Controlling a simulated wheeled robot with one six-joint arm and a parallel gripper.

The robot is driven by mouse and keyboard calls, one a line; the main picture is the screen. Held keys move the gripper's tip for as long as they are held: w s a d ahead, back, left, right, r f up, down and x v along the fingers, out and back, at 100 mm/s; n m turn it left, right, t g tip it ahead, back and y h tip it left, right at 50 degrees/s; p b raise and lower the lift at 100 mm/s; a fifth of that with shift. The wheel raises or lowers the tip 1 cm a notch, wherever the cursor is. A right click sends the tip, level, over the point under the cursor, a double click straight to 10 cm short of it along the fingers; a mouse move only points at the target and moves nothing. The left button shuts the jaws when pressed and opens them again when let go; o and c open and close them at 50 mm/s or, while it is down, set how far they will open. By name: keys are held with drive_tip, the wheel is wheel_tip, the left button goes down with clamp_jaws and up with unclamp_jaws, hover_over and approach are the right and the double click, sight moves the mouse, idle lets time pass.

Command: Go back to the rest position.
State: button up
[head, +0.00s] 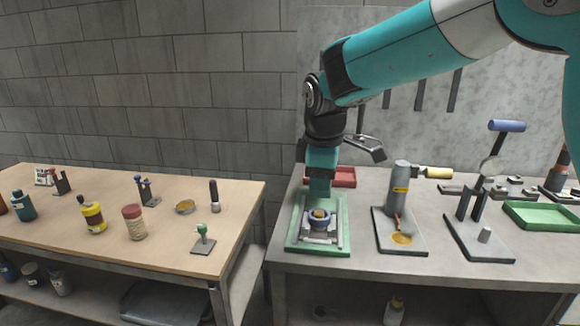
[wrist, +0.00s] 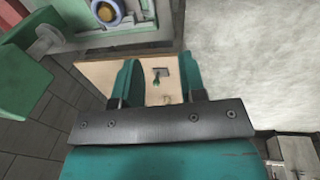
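My gripper (head: 320,190) points down over the back part of the green tray (head: 341,240) on the grey bench. In the wrist view its two teal fingers (wrist: 158,82) stand apart with nothing held between them. A metal fixture with a blue ring and a yellow-orange centre (head: 320,217) sits in the tray, just in front of the fingers in the head view. The ring also shows at the top left of the wrist view (wrist: 107,11). I cannot tell the exact gap between the fingers and the fixture.
A grey cylinder on a stand (head: 401,178) and a blue-handled lever press (head: 506,126) stand to the right. The wooden table (head: 150,240) at left holds bottles and a green-handled stamp (head: 202,230).

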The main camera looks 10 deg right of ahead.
drive_tip(key=s+m+g+y, duration=0.1)
drive_tip(key=s+m+y, duration=0.3)
drive_tip(key=s, duration=2.5)
drive_tip(key=m, duration=0.3)
drive_tip(key=shift+s+r+g, duration=0.15)
drive_tip(key=shift+g, duration=0.25)
